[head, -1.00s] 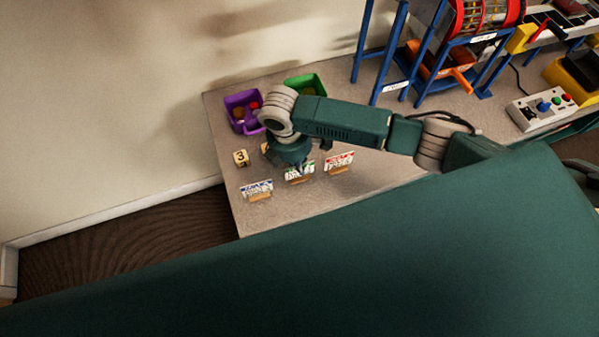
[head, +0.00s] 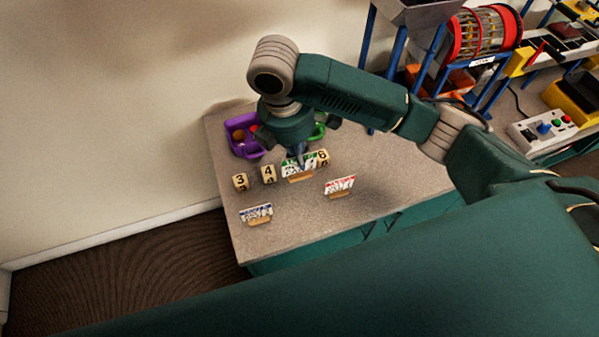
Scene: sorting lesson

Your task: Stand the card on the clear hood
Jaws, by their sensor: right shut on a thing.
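A card with a green band (head: 292,170) on a small wooden foot is held by my right gripper (head: 300,159), which is shut on it from above. The card looks upright and a little above the table. Two similar cards stand on the table: one with a blue band (head: 256,212) at the left front, and one with a red band (head: 340,185) to the right. I cannot make out a clear hood for certain; a red-ringed drum machine (head: 480,35) stands at the top right. My left gripper is not in view.
Number blocks 3 (head: 240,181), 4 (head: 268,174) and 6 (head: 323,158) stand near the held card. A purple bin (head: 243,150) and a partly hidden green bin (head: 318,132) are behind. A button box (head: 541,130) sits at right. The table's right-middle is clear.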

